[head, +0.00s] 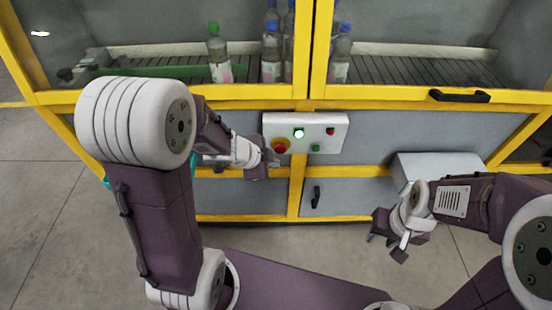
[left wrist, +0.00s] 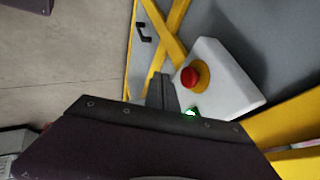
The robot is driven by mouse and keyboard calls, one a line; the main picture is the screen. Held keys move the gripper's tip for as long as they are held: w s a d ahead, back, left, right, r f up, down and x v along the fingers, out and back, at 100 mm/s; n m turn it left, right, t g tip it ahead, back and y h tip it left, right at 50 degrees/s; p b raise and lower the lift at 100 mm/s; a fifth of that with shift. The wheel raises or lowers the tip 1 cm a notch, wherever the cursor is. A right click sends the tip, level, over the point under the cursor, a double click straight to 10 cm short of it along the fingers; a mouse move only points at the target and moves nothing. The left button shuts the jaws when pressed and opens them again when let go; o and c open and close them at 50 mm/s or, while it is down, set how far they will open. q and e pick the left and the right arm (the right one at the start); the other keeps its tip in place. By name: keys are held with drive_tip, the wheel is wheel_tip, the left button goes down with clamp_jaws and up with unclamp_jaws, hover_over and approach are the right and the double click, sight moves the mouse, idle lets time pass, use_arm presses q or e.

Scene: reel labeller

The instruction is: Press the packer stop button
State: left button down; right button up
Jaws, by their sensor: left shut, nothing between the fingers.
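A white control box (head: 335,119) is fixed to the yellow-framed machine in the head view. It carries a red mushroom button on a yellow collar (head: 281,146), a lit green-white button (head: 299,133), a small red button (head: 330,131) and a small green button (head: 315,147). No label is readable. My left gripper (head: 272,160) is shut and empty, just below and left of the box. The left wrist view shows the mushroom button (left wrist: 189,77) beside the finger tips (left wrist: 162,86); contact cannot be told. My right gripper (head: 384,248) is open and empty, low and right.
Behind the guard windows, several bottles (head: 271,50) stand on a roller conveyor (head: 400,70). A yellow frame rail (head: 400,94) with a black handle (head: 459,96) runs above the box. A grey box (head: 440,163) sits right, near my right arm. The floor (head: 40,210) is clear at left.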

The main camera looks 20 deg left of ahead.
sight(280, 148)
use_arm(q)
drive_tip(key=shift+w+a+f+p, duration=0.1)
drive_tip(key=shift+w+f+p, duration=0.1)
drive_tip(key=shift+w, duration=0.55)
drive_tip(key=shift+w+f+p, duration=0.1)
drive_tip(key=shift+w+p, duration=0.15)
drive_tip(key=shift+w, duration=0.55)
drive_tip(key=shift+w+a+f+p, duration=0.1)
drive_tip(key=shift+w+p, duration=0.1)
drive_tip(key=shift+w, duration=0.55)
use_arm(e)
drive_tip(key=shift+r, duration=0.1)
drive_tip(key=shift+r, duration=0.1)
